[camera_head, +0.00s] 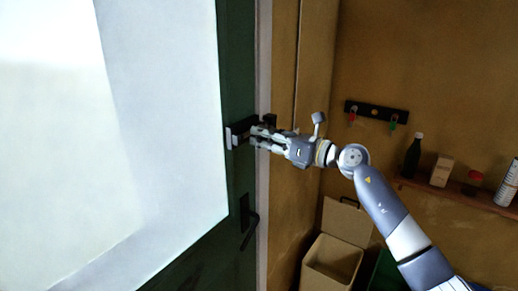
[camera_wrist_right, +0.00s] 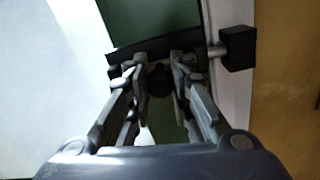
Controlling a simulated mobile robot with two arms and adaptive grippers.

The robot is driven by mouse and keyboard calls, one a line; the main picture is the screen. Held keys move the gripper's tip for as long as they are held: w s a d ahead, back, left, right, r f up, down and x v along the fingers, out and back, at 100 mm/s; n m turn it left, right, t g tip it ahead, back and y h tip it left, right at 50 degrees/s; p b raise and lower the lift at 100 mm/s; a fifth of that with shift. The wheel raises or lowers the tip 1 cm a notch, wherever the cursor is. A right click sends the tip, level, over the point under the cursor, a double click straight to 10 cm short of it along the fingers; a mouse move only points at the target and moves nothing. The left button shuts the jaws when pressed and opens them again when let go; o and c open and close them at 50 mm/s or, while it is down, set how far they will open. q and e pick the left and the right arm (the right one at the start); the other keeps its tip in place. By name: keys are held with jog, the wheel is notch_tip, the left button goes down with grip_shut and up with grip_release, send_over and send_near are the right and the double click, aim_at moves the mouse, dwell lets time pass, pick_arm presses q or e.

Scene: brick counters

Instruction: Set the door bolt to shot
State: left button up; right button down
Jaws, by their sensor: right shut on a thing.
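The door bolt (camera_wrist_right: 140,50) is a dark bar mounted on the green door (camera_wrist_right: 150,18). In the head view the bolt (camera_head: 240,131) sits at the door's right edge, partly hidden by my fingers. My right gripper (camera_head: 257,138) is shut on the bolt's dark knob (camera_wrist_right: 159,80), which shows between the fingertips in the wrist view. A short grey rod (camera_wrist_right: 216,51) spans from the bolt to the black keeper (camera_wrist_right: 238,48) on the frame. The rod's end meets the keeper; how deep it goes is hidden. My left gripper is not in view.
A black door handle (camera_head: 249,220) is below the bolt. A large pale panel (camera_head: 150,120) fills the left. A hook rail (camera_head: 376,112) hangs on the right wall, above a shelf (camera_head: 460,192) with a bottle and boxes.

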jog(key=shift+w+d+f, duration=0.1)
jog(key=shift+w+d, duration=0.1)
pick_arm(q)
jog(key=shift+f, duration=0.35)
pick_arm(e)
jog(key=shift+r, duration=0.2)
jog(key=c, duration=1.5)
grip_release()
jog(key=shift+c, duration=0.2)
jog(key=shift+o, duration=0.7)
jog(key=shift+w+d+f, duration=0.1)
jog(key=shift+w+f, duration=0.05)
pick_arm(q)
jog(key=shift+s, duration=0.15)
pick_arm(e)
jog(key=v, duration=1.2)
